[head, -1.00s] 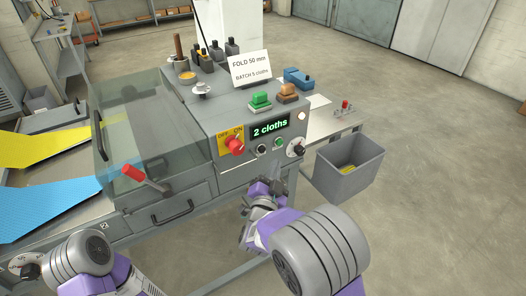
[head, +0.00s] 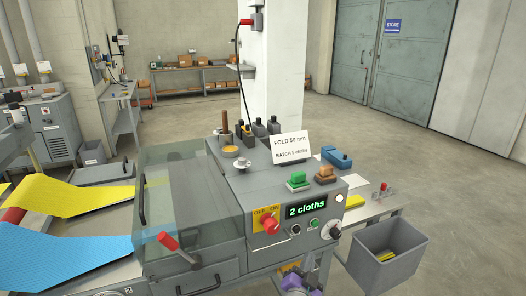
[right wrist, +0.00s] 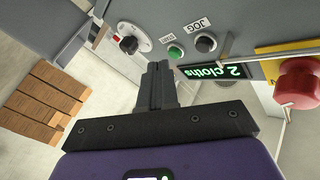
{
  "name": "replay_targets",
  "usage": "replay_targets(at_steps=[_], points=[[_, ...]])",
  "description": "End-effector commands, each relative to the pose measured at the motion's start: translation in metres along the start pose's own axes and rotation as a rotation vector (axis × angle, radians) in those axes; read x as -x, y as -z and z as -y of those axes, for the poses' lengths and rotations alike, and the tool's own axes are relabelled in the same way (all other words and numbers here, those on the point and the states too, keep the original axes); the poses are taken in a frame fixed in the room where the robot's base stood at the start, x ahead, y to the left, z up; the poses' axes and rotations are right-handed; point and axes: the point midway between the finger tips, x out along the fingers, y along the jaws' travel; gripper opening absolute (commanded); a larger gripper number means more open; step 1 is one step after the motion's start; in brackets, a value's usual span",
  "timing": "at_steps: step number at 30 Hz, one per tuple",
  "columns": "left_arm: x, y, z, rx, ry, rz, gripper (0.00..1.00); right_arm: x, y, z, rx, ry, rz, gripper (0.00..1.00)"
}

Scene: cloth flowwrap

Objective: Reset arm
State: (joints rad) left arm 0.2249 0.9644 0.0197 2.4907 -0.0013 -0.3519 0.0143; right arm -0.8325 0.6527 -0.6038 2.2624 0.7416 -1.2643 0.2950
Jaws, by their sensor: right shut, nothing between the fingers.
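My right gripper (head: 292,281) shows at the bottom edge of the head view, below the front of the machine's control panel. In the right wrist view its fingers (right wrist: 158,78) are together with nothing between them. They point toward the panel underside, near the green button (right wrist: 175,53) and the JOG button (right wrist: 205,42), apart from both. My left gripper is out of view. The machine (head: 262,196) has a display (head: 306,210) reading "2 cloths" and a red OFF/ON switch (head: 269,223).
A grey bin (head: 390,255) with something yellow inside stands at the right. The floor (head: 450,190) beyond it is clear.

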Motion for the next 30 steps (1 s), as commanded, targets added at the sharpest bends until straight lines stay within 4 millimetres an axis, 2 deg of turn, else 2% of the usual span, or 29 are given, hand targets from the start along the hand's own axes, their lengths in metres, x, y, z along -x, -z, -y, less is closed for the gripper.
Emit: replay_targets(at_steps=[1, 4, 6, 8, 9, 11, 12, 15, 18, 22, 25, 30], points=[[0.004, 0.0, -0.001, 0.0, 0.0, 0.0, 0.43, -0.002, -0.021, -0.02, 0.049, -0.028, 0.082, 0.0], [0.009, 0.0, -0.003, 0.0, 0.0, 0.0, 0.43, 0.005, -0.075, -0.062, 0.149, -0.076, 0.301, 0.0], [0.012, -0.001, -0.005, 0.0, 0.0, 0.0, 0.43, 0.021, -0.114, -0.095, 0.211, -0.109, 0.473, 0.0], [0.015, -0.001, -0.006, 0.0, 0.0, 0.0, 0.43, 0.04, -0.143, -0.122, 0.254, -0.133, 0.622, 0.0], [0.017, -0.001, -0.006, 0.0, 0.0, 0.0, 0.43, 0.056, -0.161, -0.139, 0.278, -0.146, 0.723, 0.0], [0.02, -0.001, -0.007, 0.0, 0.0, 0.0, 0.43, 0.084, -0.185, -0.162, 0.303, -0.162, 0.874, 0.0], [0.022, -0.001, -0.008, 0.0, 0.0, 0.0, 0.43, 0.104, -0.199, -0.175, 0.314, -0.169, 0.977, 0.0], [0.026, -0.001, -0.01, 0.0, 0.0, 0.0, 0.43, 0.159, -0.224, -0.201, 0.32, -0.172, 1.22, 0.0], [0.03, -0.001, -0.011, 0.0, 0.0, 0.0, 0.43, 0.211, -0.237, -0.213, 0.304, -0.15, 1.427, 0.0], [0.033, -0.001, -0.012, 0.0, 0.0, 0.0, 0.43, 0.257, -0.241, -0.217, 0.275, -0.109, 1.607, 0.0], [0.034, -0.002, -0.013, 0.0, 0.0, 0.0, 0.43, 0.275, -0.241, -0.216, 0.261, -0.084, 1.677, 0.0], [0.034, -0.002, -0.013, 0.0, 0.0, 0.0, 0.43, 0.283, -0.241, -0.215, 0.256, -0.071, 1.705, 0.0]])
